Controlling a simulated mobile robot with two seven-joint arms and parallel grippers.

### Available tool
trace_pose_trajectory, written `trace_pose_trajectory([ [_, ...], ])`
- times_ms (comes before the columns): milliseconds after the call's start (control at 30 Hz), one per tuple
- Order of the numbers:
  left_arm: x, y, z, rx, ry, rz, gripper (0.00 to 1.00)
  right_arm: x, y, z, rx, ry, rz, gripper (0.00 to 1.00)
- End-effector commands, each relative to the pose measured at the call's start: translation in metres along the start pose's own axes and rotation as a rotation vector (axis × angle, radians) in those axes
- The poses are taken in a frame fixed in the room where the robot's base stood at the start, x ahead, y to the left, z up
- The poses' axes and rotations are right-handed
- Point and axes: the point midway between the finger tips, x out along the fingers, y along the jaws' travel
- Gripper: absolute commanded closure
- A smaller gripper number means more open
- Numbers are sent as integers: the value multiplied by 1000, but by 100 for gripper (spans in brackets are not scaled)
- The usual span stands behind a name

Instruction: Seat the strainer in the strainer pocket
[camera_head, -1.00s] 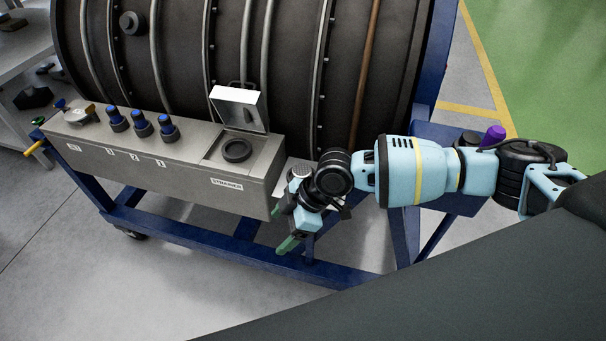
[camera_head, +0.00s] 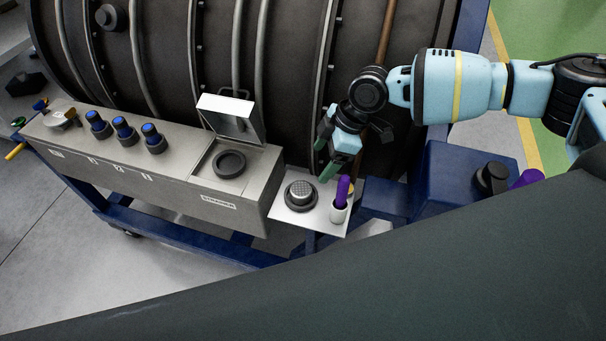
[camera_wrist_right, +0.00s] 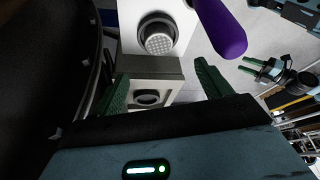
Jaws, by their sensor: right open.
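The strainer (camera_head: 300,195), a dark ring with a grey mesh top, stands on a small white shelf (camera_head: 280,212). It also shows in the right wrist view (camera_wrist_right: 158,40). The strainer pocket (camera_head: 229,163) is a dark round ring in the metal box, left of the shelf, with its lid (camera_head: 230,118) raised. My right gripper (camera_head: 324,158) is open and empty, above and behind the shelf, apart from the strainer. In the right wrist view, its green fingers (camera_wrist_right: 163,82) are spread. My left gripper (camera_wrist_right: 262,70) shows small there, its fingers apart.
A white cup with a purple-handled item (camera_head: 342,190) stands on the shelf, right of the strainer. Several blue-topped knobs (camera_head: 122,130) stand on the box at left. The dark ribbed engine casing (camera_head: 280,60) rises behind the box. The blue frame (camera_head: 455,185) is at right.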

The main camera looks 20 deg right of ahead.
Motion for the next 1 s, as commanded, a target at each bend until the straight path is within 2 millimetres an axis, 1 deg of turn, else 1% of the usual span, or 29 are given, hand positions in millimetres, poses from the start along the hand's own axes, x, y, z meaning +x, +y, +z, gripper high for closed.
trace_pose_trajectory([
  [333,-2,1,5,0,-10,2,58,3,0,0,-1,0,-1,23],
  [467,-3,1,7,2,-14,2,58,17,0,0,-1,-1,-3,23],
  [600,-3,0,7,3,-15,2,58,39,0,0,-2,-2,-2,23],
  [700,-3,0,7,3,-14,2,58,52,0,0,-1,-1,-2,23],
  [800,-2,0,6,3,-12,2,58,59,0,0,-1,-1,-1,23],
  [1000,-2,0,5,3,-10,1,58,62,0,0,-1,0,0,23],
])
